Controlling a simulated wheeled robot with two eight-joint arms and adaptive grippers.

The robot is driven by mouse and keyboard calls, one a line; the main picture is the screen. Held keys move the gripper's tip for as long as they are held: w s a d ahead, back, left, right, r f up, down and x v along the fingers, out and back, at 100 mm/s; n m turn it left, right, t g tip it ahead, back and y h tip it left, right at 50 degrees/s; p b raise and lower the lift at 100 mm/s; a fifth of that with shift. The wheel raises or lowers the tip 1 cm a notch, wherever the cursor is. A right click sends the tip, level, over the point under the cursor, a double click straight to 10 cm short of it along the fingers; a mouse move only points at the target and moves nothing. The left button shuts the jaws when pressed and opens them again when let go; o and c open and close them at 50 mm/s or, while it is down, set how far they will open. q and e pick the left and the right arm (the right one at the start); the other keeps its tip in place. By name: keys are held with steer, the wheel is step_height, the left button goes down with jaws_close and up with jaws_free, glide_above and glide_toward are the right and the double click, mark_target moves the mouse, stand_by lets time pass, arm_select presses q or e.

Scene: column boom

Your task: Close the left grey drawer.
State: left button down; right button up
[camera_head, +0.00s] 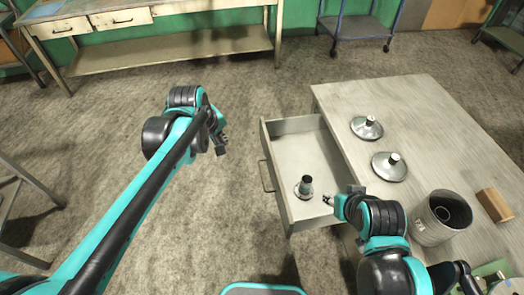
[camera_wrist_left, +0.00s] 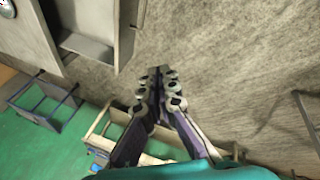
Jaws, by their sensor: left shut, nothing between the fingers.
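The grey drawer (camera_head: 274,146) is pulled out from the left side of the grey table. Its handle (camera_head: 266,176) is on its left-hand front panel. A small metal piece with a dark top (camera_head: 305,188) stands inside the drawer. My left gripper (camera_head: 221,146) is left of the drawer, apart from its front panel. In the left wrist view its fingers (camera_wrist_left: 159,72) are together and empty, and the open drawer (camera_wrist_left: 88,46) shows at upper left. My right gripper (camera_head: 328,200) is by the drawer's near right end; its finger gap is too small to judge.
The table (camera_head: 420,110) carries two metal domed pieces (camera_head: 367,127) (camera_head: 390,166), a grey can (camera_head: 440,218) and a brown block (camera_head: 495,205). A workbench (camera_head: 180,50) stands at the back left. The floor left of the drawer is clear.

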arm_select(q)
steer(key=w+d+f+n+g, duration=0.2)
steer(key=w+f+n, duration=0.5)
steer(key=w, duration=0.5)
steer(key=w+d+f+n+b, duration=0.2)
steer(key=w+d+f, duration=0.2)
steer(key=f, duration=0.7)
steer(key=w+d+f+n+g+h+b, duration=0.1)
steer(key=w+d+f+n+b, duration=0.1)
steer(key=f, duration=1)
steer(key=w+d+n, duration=0.1)
steer(key=w+d, duration=0.1)
steer(key=w, duration=0.1)
steer(key=shift+d+g+h, duration=0.25)
steer(key=shift+g+h, duration=0.05)
steer(key=shift+d, duration=0.1)
